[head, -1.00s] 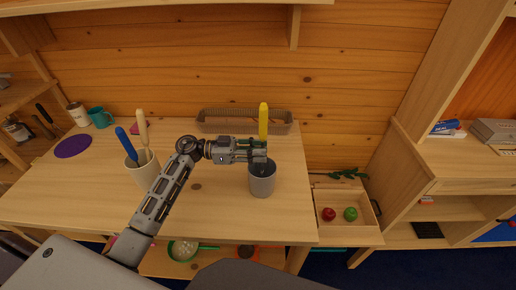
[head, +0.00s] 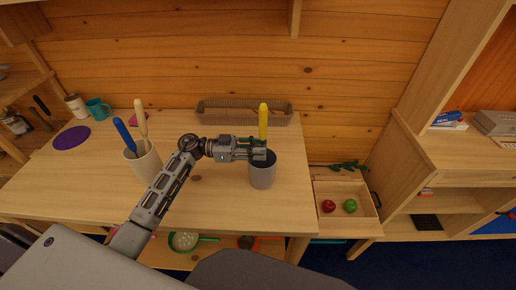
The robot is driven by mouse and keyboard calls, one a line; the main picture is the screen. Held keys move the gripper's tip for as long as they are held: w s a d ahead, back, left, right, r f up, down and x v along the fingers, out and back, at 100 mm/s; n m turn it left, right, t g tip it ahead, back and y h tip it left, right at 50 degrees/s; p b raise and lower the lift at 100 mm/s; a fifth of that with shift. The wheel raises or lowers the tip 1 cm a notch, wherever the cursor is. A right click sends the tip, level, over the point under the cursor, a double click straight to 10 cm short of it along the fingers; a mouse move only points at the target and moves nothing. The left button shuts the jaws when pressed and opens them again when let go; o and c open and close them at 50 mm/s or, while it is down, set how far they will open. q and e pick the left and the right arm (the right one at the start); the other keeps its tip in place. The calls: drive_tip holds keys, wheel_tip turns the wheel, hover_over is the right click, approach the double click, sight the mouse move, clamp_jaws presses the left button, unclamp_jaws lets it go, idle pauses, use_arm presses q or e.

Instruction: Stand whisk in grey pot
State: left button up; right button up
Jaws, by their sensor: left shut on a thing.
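The whisk's yellow handle (head: 263,121) stands upright in my left gripper (head: 259,149), which is shut on it. The gripper is at the rim of the grey pot (head: 262,174), on the table, and covers part of its mouth. The whisk's lower end is hidden behind the fingers and the pot wall; I cannot tell how deep it reaches. My right gripper is not in view.
A cream pot (head: 143,166) with a blue-handled and a cream-handled tool stands left of my forearm. A woven tray (head: 244,117) lies behind the whisk. A purple disc (head: 72,138) and teal mug (head: 97,108) are at far left. The table's front right is clear.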

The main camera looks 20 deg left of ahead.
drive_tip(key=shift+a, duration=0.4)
use_arm(q)
drive_tip(key=shift+f, duration=0.1)
drive_tip(key=shift+f, duration=0.55)
drive_tip(key=o, duration=1.1)
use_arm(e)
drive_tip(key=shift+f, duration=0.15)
use_arm(q)
drive_tip(key=shift+r, duration=0.1)
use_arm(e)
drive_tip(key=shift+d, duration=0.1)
use_arm(q)
drive_tip(key=shift+r, duration=4.9)
drive_tip(key=shift+r, duration=0.15)
